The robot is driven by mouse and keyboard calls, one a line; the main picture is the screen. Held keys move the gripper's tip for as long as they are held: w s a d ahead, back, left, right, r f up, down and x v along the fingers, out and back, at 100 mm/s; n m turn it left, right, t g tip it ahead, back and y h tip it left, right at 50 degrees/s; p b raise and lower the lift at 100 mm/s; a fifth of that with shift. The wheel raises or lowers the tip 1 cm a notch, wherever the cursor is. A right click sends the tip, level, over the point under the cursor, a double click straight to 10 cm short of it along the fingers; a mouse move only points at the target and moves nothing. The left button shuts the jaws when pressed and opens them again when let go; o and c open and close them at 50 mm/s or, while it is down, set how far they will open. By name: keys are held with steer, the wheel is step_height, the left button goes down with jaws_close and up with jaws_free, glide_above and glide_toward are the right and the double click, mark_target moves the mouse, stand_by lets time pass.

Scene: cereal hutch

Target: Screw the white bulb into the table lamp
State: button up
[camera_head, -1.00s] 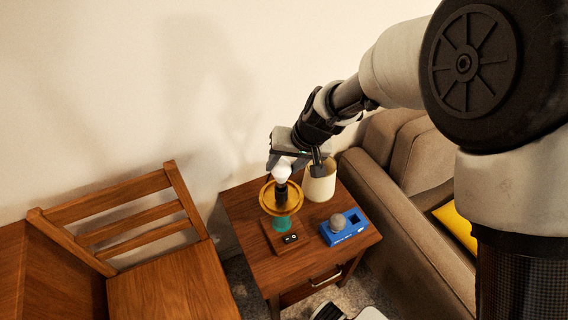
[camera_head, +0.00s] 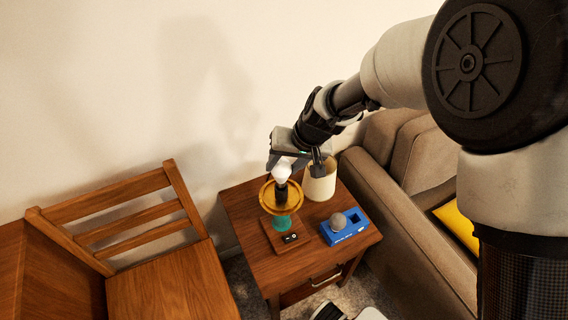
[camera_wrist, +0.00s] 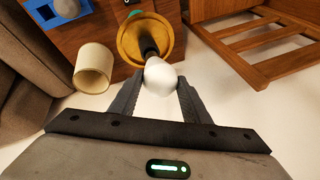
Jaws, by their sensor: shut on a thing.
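The white bulb (camera_head: 281,173) is between the fingers of my gripper (camera_head: 294,167), which is shut on it. In the wrist view the bulb (camera_wrist: 160,78) sits between the two dark fingertips of my gripper (camera_wrist: 160,88). The table lamp (camera_head: 281,199) has a gold dish, a dark upright socket, a teal stem and a wooden base. The bulb is right above the dark socket (camera_wrist: 148,47); its lower end looks to meet the socket top, but I cannot tell whether it is seated in it.
A cream lampshade (camera_head: 319,184) stands right of the lamp on the wooden side table (camera_head: 240,207). A blue box (camera_head: 351,231) with a grey bulb (camera_head: 338,222) is at the front right. A wooden chair (camera_head: 165,285) is left, a brown sofa (camera_head: 400,225) right.

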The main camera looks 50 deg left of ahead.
steer(key=shift+f+b, duration=1.2)
steer(key=shift+f, duration=0.25)
stand_by(0.8)
steer(key=shift+r, duration=0.1)
steer(key=shift+s+r+m+t+p, duration=0.1)
steer(key=shift+m+t+p, duration=0.2)
steer(key=shift+m+p, duration=0.4)
steer(key=shift+s+m+t+p, duration=0.1)
steer(key=shift+m+t+p, duration=0.4)
steer(key=shift+m+p, duration=0.5)
steer(key=shift+m, duration=0.3)
steer(key=shift+m+t+p, duration=0.4)
steer(key=shift+m+p, duration=0.2)
steer(key=shift+p, duration=0.8)
steer(key=shift+s+m+t+h+p, duration=0.1)
steer(key=shift+m+t+h+p, duration=0.3)
steer(key=shift+m+p, duration=1.1)
steer(key=shift+f+p, duration=0.2)
steer(key=shift+p, duration=0.4)
steer(key=shift+s+r+m+t+h+p, duration=0.1)
steer(key=shift+m+t+h+p, duration=0.35)
steer(key=shift+m+p, duration=1.55)
